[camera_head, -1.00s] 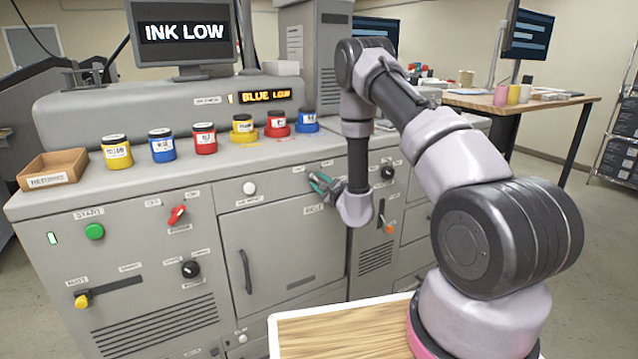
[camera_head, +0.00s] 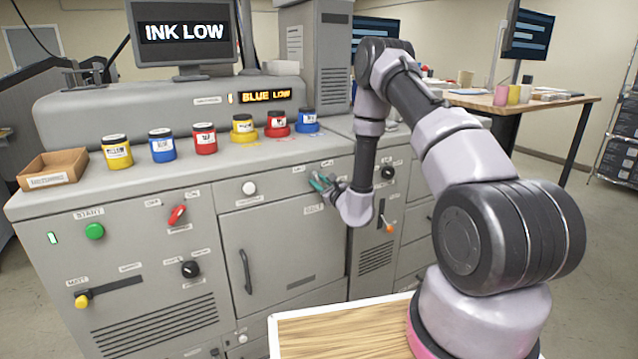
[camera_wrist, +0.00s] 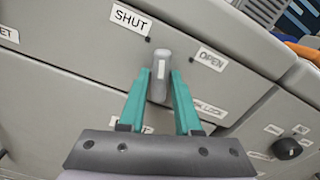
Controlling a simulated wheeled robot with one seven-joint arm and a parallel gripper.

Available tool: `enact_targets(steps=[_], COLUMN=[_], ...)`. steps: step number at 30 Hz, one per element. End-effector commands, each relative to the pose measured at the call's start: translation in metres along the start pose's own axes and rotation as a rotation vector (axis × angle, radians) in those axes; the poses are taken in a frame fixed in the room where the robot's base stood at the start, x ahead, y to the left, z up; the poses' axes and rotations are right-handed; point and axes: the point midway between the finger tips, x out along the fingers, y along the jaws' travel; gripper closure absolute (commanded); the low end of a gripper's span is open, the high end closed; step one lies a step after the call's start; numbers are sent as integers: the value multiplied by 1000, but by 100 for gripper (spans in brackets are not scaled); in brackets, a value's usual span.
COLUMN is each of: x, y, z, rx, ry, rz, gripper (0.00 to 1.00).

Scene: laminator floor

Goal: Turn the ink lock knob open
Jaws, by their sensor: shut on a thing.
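The ink lock knob (camera_wrist: 161,73) is a grey bar-shaped handle with a pale mark near its end. In the wrist view it points up the picture, between the SHUT label (camera_wrist: 131,19) and the OPEN label (camera_wrist: 211,59). My gripper (camera_wrist: 160,78) is shut on the knob, with one teal finger on each side. The knob's lower end and part of a label below it are hidden by the gripper. In the head view my gripper (camera_head: 317,184) is at the upper right of the cabinet front, and the knob is mostly hidden there.
A black knob (camera_wrist: 286,148) sits at the lower right of the wrist view. The head view shows a white button (camera_head: 249,188), a red switch (camera_head: 177,215) and a door handle (camera_head: 246,271) left of my gripper. Several ink jars stand along the machine top (camera_head: 80,183).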

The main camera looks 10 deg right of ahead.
Motion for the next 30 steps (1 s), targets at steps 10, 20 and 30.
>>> enact_targets(steps=[10, 20, 30], x=[-1, -1, -1], y=[0, 1, 1], z=[-1, -1, 0], rx=[329, 643, 929], ry=[2, 2, 2], rz=[-1, -1, -1], gripper=[100, 100, 100])
